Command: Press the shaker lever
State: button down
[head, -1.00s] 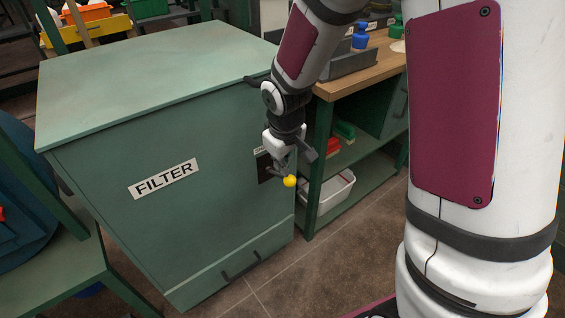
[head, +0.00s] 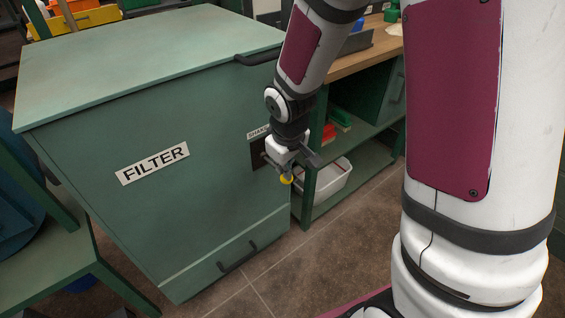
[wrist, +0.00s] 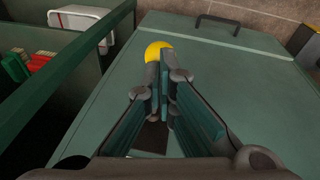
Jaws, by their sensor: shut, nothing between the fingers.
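The shaker lever shows as a yellow knob (head: 286,179) on the front of the green filter cabinet (head: 205,200), below a partly hidden label. It also shows in the wrist view as a yellow ball (wrist: 157,50), just beyond my fingertips and partly covered by them. My gripper (head: 290,170) is shut and empty, with its tips right at the knob. Whether the tips touch the knob, I cannot tell. The lever's dark plate (head: 257,153) is partly hidden behind the gripper. The lever's arm is hidden by my fingers in the wrist view.
A wooden-topped green workbench (head: 362,57) stands right of the cabinet, with a white bin (head: 328,180) on its lower shelf. A dark handle (head: 238,256) sits low on the cabinet front. A green stand (head: 50,255) is at the left. The floor in front is clear.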

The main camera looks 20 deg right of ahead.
jog(key=shift+s+d+f+b, duration=0.1)
jog(key=shift+s+f+b, duration=0.1)
jog(key=shift+f+b, duration=0.5)
jog(key=shift+s+d+f+b, duration=0.15)
jog(key=shift+f+b, duration=0.25)
jog(key=shift+f, duration=0.55)
jog(key=shift+s+a, duration=0.1)
jog(key=v, duration=1.2)
